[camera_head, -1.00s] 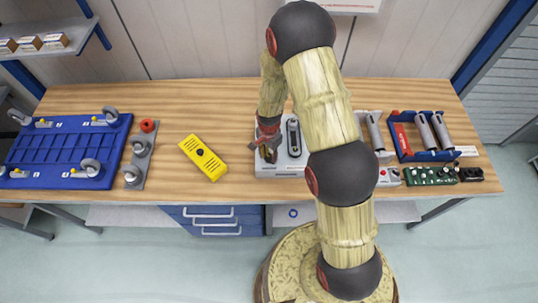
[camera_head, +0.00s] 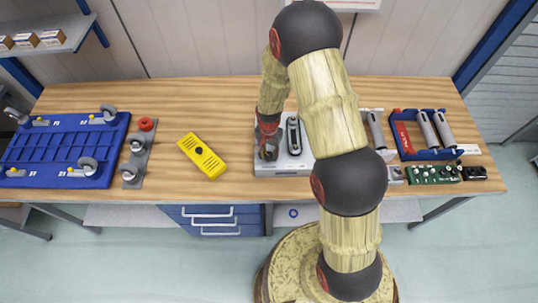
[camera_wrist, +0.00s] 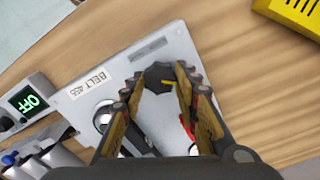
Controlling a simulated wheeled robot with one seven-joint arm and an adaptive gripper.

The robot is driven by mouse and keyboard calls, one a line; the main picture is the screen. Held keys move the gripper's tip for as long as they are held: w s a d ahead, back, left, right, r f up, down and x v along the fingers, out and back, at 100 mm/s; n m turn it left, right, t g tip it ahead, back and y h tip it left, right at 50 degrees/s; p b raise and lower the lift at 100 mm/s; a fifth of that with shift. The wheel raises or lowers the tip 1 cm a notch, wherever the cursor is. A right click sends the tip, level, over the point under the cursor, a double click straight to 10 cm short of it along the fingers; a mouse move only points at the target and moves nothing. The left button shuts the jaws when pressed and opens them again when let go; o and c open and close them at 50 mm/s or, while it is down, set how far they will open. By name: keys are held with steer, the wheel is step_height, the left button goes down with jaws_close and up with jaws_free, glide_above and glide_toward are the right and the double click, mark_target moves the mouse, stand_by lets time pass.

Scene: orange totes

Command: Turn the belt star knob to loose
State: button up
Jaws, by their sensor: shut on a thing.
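The belt unit is a light grey plate (camera_head: 303,162) on the wooden bench, left of my arm. In the wrist view its grey top (camera_wrist: 110,70) carries a label reading "BELT". The dark star knob (camera_wrist: 158,75) sits near one edge of the plate, with a short yellow mark on it. My gripper (camera_wrist: 161,77) is shut on the knob, one finger on each side. In the head view my gripper (camera_head: 268,151) is over the left part of the unit and hides the knob. A red part (camera_wrist: 187,127) shows partly behind the right finger.
A yellow box (camera_head: 202,156) lies left of the unit, with bare bench between. A blue tray with casters (camera_head: 62,150) is at far left. A blue bin (camera_head: 430,155) with grey cylinders stands at right.

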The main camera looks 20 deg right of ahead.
mark_target(269, 155)
steer(key=n+b, duration=0.2)
steer(key=n, duration=0.4)
steer(key=shift+w+n, duration=0.15)
steer(key=shift+n, duration=0.15)
steer(key=n+b, duration=0.2)
steer(key=n, duration=0.4)
steer(key=n+b, duration=0.1)
steer(key=n, duration=0.5)
steer(key=shift+n, duration=0.4)
steer(key=n+b, duration=0.1)
steer(key=n, duration=0.5)
steer(key=shift+n, duration=0.3)
steer(key=o, duration=1.2)
steer(key=shift+s, duration=0.2)
steer(key=shift+r, duration=0.15)
step_height(269, 155, up, 12)
